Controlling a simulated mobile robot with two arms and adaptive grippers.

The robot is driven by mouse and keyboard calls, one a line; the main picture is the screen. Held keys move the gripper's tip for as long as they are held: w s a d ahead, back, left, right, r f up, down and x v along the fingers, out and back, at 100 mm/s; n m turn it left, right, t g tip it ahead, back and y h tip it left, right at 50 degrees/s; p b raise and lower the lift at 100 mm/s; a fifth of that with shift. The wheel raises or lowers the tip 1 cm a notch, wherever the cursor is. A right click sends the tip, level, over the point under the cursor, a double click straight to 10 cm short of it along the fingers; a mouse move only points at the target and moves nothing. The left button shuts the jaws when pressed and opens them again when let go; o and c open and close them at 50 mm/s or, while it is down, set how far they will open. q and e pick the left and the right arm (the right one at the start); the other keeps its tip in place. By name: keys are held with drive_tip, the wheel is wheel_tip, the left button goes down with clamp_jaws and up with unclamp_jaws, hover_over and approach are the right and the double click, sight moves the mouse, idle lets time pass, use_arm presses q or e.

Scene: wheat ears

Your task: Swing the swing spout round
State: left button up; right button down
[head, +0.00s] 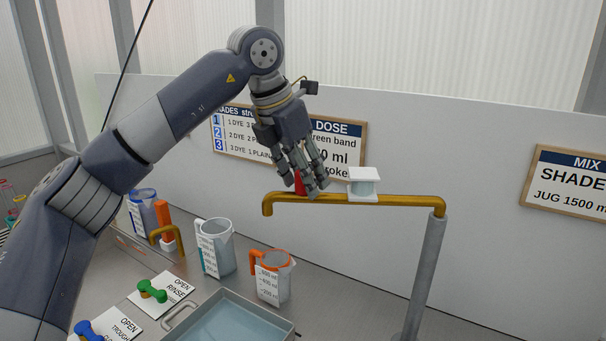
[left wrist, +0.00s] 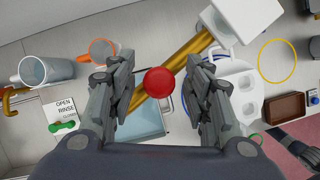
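The swing spout (head: 405,200) is a brass-coloured pipe running level from the top of a grey post (head: 426,275) to a downturned end at the left. A red knob (head: 299,184) stands on it near that end. A white spool-like piece (head: 363,184) sits on the pipe right of the knob. My left gripper (head: 307,184) points down over the knob. In the left wrist view, the red knob (left wrist: 158,82) lies between its two spread fingers, with gaps on both sides. The spout (left wrist: 188,58) runs diagonally beneath. My right gripper is not in view.
Below the spout are a trough (head: 280,324), a jug with an orange handle (head: 273,280) and a clear jug (head: 217,250). A bluish jug (head: 144,212) stands farther left. Green (head: 152,291) and blue (head: 88,330) valve handles are at the front left. A pale panel with signs stands behind.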

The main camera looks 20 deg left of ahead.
use_arm(q)
drive_tip(key=shift+r, duration=0.2)
drive_tip(key=v, duration=1.1)
drive_tip(key=shift+s+a+r, duration=0.15)
drive_tip(key=shift+s+r, duration=0.05)
drive_tip(key=shift+r, duration=0.05)
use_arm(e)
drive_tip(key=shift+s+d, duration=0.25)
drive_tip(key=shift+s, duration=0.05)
use_arm(q)
drive_tip(key=shift+f, duration=0.1)
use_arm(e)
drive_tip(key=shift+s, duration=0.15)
